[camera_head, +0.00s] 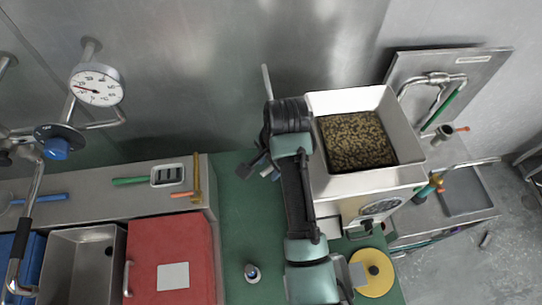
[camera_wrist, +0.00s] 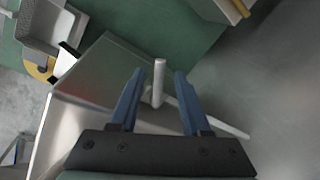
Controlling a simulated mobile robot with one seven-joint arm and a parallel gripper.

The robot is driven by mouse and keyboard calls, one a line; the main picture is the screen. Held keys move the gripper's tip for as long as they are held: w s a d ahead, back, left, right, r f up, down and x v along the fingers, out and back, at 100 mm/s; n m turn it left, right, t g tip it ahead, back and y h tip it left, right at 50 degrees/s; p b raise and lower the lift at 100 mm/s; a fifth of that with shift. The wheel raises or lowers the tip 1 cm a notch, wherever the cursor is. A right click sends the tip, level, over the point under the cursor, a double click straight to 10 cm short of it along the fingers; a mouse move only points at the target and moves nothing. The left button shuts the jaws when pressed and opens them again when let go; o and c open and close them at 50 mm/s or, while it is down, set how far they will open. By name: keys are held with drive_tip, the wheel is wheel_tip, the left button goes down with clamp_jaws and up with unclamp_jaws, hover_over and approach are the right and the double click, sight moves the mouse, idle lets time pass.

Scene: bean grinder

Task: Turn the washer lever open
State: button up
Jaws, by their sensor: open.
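A pale, slim lever (camera_head: 267,82) stands up behind the left side of the bean grinder (camera_head: 406,122). In the wrist view, a pale rod (camera_wrist: 159,72) stands against the grinder's metal side (camera_wrist: 122,65), with a longer pale bar (camera_wrist: 225,125) running to the lower right. I take these to be the lever, but its link to the grinder is partly hidden. My gripper (camera_wrist: 158,75) is open, with its blue fingers on either side of the rod in the picture. I cannot tell whether they touch it. In the head view, my arm hides much of the gripper (camera_head: 259,167).
The grinder's hopper is full of beans (camera_head: 355,140). A red lid (camera_head: 170,250) and a steel basin (camera_head: 80,265) are at the lower left. A small bottle (camera_head: 252,272) stands on the green surface (camera_head: 235,225). A metal wall (camera_head: 200,60) is behind.

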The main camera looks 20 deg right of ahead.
drive_tip(key=shift+f, duration=0.25)
drive_tip(key=shift+s+a+r, duration=0.1)
drive_tip(key=shift+c, duration=0.2)
drive_tip(key=shift+c, duration=1.1)
clamp_jaws()
